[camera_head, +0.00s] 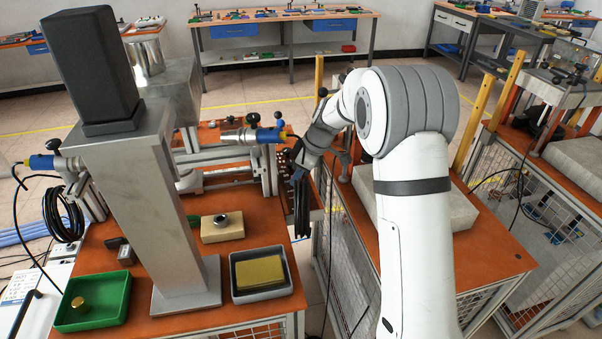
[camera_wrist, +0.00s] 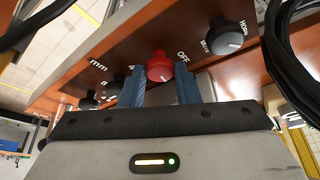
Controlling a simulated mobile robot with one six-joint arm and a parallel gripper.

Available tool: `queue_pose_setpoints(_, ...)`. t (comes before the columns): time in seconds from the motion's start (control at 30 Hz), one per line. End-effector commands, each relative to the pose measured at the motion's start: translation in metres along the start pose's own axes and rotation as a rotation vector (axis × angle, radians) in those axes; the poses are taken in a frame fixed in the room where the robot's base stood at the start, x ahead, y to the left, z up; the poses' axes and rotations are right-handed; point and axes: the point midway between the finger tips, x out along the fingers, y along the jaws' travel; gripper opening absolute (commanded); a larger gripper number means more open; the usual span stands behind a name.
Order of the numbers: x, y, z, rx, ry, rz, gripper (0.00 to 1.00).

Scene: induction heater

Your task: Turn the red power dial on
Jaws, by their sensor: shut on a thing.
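The red power dial (camera_wrist: 160,67) sits on a brown panel (camera_wrist: 130,40) in the wrist view, beside the printed word OFF. My gripper (camera_wrist: 163,86) has its two blue fingers on either side of the dial, shut on it. The dial's lower part is hidden between the fingers. In the head view my arm reaches to the right side of the orange bench, and the dial and fingertips are hidden there.
Black dials (camera_wrist: 226,37) flank the red one on the panel. A black cable loop (camera_wrist: 285,60) hangs close on the right. In the head view, a metal column (camera_head: 165,200), green tray (camera_head: 93,302) and grey tray (camera_head: 263,292) stand on the bench.

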Motion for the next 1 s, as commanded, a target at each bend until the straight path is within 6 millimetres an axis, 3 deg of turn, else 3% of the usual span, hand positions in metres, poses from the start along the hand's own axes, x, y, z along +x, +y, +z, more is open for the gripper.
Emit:
queue_pose_setpoints(0.07,-0.0048,0.0050,0.0096,0.005,0.001,0.004,0.06)
queue_pose_setpoints(1.0,-0.0013,0.0024,0.0005,0.053,0.003,0.029,0.06)
